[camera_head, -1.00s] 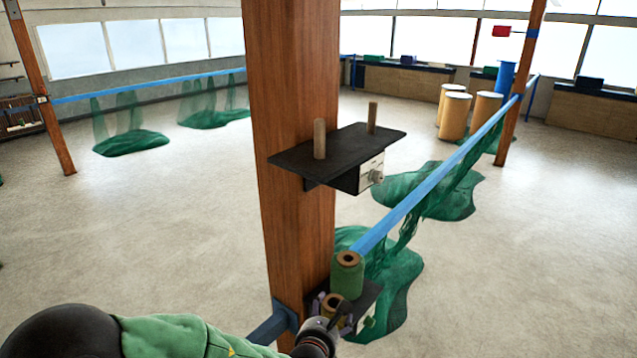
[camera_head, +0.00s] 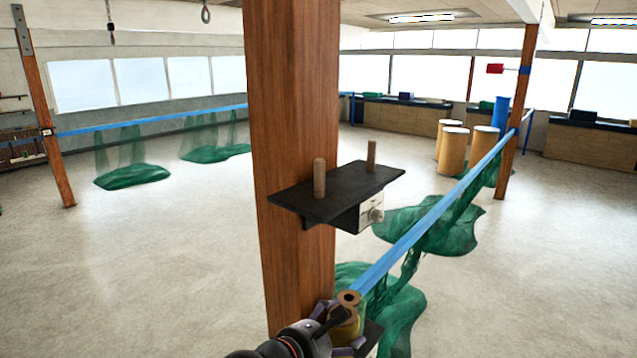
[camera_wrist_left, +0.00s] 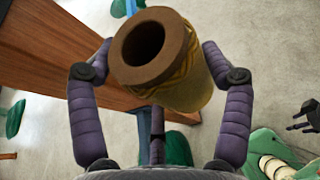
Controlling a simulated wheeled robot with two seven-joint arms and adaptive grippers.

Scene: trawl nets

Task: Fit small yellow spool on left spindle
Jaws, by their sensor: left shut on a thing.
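My left gripper (camera_head: 341,326) is shut around the small yellow spool (camera_head: 348,331), beside the wooden post. In the left wrist view, the spool (camera_wrist_left: 192,88) sits tilted between the purple fingers, its brown hollow core facing the camera. The left spindle (camera_head: 319,178) is a bare wooden peg on the upper black shelf (camera_head: 345,192), well above the held spool. The right spindle (camera_head: 371,156) is also bare.
The wooden post (camera_head: 292,120) stands right beside the shelf. A white box with a knob (camera_head: 371,208) is under the upper shelf. A blue rail (camera_head: 430,218) with green net runs back right. Air above the upper shelf is clear.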

